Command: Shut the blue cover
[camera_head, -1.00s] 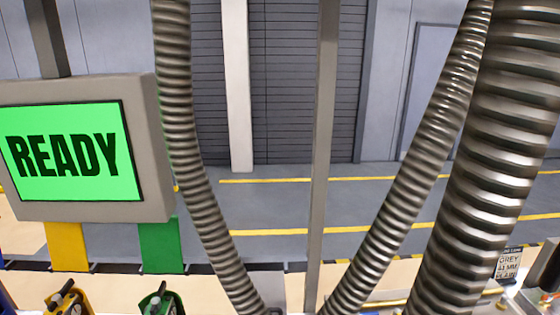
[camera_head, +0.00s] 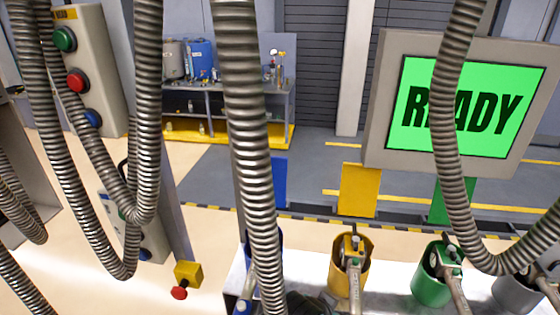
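No blue cover can be made out for certain. A blue holder (camera_head: 249,240) stands at the front of the white bench, mostly hidden behind a grey corrugated hose (camera_head: 247,130). A small blue cap-like part (camera_head: 243,307) shows at the bottom edge beside the hose, cut off by the frame. A dark shape (camera_head: 310,303) at the bottom edge is too cropped to identify. Neither of my grippers can be recognised in the head view.
A yellow holder (camera_head: 349,262) and a green holder (camera_head: 436,275) with nozzles stand on the bench. A READY screen (camera_head: 462,107) hangs at right. A button panel (camera_head: 88,70), more hoses (camera_head: 148,100) and a red stop button (camera_head: 180,292) are at left.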

